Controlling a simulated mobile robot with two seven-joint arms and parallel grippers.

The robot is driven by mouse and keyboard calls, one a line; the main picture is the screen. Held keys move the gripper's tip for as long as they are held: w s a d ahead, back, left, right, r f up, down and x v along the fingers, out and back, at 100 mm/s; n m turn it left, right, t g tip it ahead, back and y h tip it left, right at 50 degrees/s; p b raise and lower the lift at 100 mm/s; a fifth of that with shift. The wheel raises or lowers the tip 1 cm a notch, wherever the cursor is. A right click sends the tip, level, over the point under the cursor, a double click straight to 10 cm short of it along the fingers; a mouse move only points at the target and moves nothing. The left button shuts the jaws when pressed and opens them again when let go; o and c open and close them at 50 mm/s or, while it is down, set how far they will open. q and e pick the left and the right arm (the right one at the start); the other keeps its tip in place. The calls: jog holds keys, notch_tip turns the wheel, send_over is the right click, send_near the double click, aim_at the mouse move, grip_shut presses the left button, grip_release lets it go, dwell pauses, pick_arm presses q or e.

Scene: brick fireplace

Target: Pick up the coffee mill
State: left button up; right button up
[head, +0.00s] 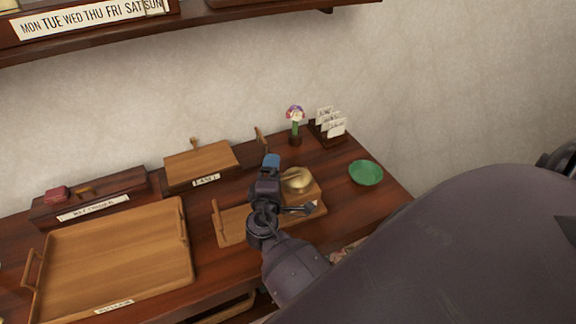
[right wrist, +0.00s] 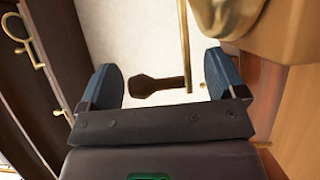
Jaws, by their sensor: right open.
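The coffee mill has a brass dome (head: 297,180) on a wooden body and stands on the table in the head view. In the right wrist view its brass and wooden parts (right wrist: 226,14) fill the top right corner. My right gripper (head: 271,162) is just left of the mill. It is open, with its blue fingertips (right wrist: 162,75) apart. A thin brass rod and a dark brown knob, apparently the mill's crank handle (right wrist: 158,86), show between the fingers; contact cannot be told. My left gripper is not in view.
A wooden board (head: 233,228) lies beside the mill, partly behind my arm. A green bowl (head: 366,173) is to the right, and a flower vase (head: 295,132) and card holder (head: 328,128) stand behind. A large wooden tray (head: 118,255) fills the left. A shelf (head: 230,17) hangs above.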

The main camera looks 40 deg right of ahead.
jog(key=shift+w+d, duration=0.15)
jog(key=shift+c, duration=1.2)
grip_shut()
